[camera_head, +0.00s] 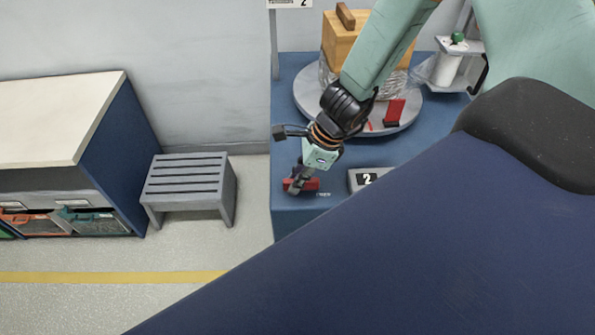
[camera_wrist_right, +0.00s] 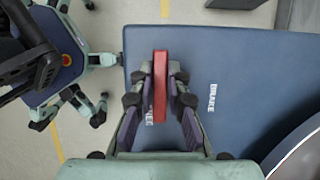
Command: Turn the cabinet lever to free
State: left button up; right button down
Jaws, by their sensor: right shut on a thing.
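The lever is a red bar (camera_head: 309,184) low on the blue cabinet top (camera_head: 290,120), near its left front edge. My right gripper (camera_head: 298,178) is over it from above. In the right wrist view the red bar (camera_wrist_right: 160,70) stands lengthwise between the two fingers of my right gripper (camera_wrist_right: 161,80), which are shut on it. A white label reading BRAKE (camera_wrist_right: 212,97) lies to the right of the lever. Another white label (camera_wrist_right: 149,146), partly covered by the lever and a finger, shows only its last letters. My left gripper is not in view.
Behind the gripper, a grey turntable (camera_head: 309,101) carries a wrapped wooden box (camera_head: 340,42) and a red block (camera_head: 394,112). A grey block marked 2 (camera_head: 356,187) is right of the lever. A slatted grey step (camera_head: 187,178) and a white-topped bench (camera_head: 60,115) stand left.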

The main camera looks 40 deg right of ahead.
dwell(0.3)
jog(key=c, duration=1.3)
grip_release()
